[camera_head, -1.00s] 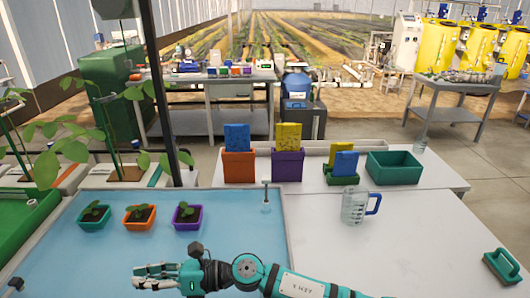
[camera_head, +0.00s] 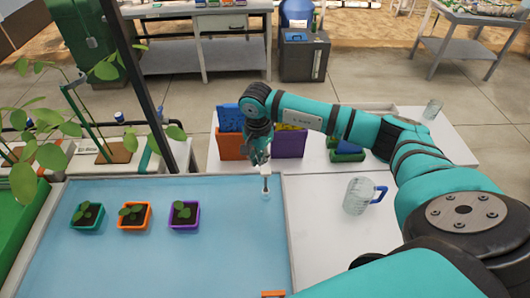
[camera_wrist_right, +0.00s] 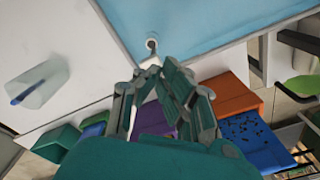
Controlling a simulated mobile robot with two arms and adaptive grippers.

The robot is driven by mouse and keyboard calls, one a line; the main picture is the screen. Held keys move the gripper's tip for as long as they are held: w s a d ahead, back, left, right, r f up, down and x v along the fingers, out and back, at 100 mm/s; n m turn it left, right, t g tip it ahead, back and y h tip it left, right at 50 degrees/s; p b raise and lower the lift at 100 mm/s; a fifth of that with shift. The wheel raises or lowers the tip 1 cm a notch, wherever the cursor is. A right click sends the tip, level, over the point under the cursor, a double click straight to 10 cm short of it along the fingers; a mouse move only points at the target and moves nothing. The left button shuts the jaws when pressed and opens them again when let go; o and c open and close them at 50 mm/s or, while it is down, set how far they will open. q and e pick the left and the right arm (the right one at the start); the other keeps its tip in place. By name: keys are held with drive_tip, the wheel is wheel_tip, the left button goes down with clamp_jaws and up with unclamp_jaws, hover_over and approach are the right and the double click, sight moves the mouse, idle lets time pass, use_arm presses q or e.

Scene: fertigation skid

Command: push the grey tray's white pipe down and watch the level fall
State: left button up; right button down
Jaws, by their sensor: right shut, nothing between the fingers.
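The grey tray (camera_head: 290,240) holds a wide sheet of blue water (camera_head: 200,245). Its white pipe (camera_head: 265,187) stands upright near the tray's far right corner. My right gripper (camera_head: 263,170) points down over the top of the pipe, shut and empty. In the right wrist view the shut fingertips (camera_wrist_right: 149,66) are close to the pipe (camera_wrist_right: 152,44). I cannot tell whether they touch it. My left gripper is out of view.
Three small pots, green (camera_head: 88,216), orange (camera_head: 134,216) and purple (camera_head: 184,215), sit in the tray's left part. Behind the pipe stand an orange bin (camera_head: 232,146) and a purple bin (camera_head: 290,144). A clear jug (camera_head: 358,196) stands on the white table to the right.

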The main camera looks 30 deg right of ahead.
sight(265, 170)
drive_tip(key=shift+w+d+r+h, duration=0.1)
drive_tip(key=shift+d+r+h, duration=0.2)
drive_tip(key=shift+d+r, duration=0.45)
drive_tip(key=shift+d, duration=0.1)
drive_tip(key=shift+s+a, duration=0.1)
drive_tip(key=shift+s, duration=0.1)
drive_tip(key=shift+w+d+f+b, duration=0.1)
drive_tip(key=shift+d+f+b, duration=0.1)
drive_tip(key=shift+f+b, duration=1.2)
drive_tip(key=shift+w+d+f+b, duration=0.15)
drive_tip(key=shift+f+b, duration=0.35)
drive_tip(key=shift+f, duration=1.65)
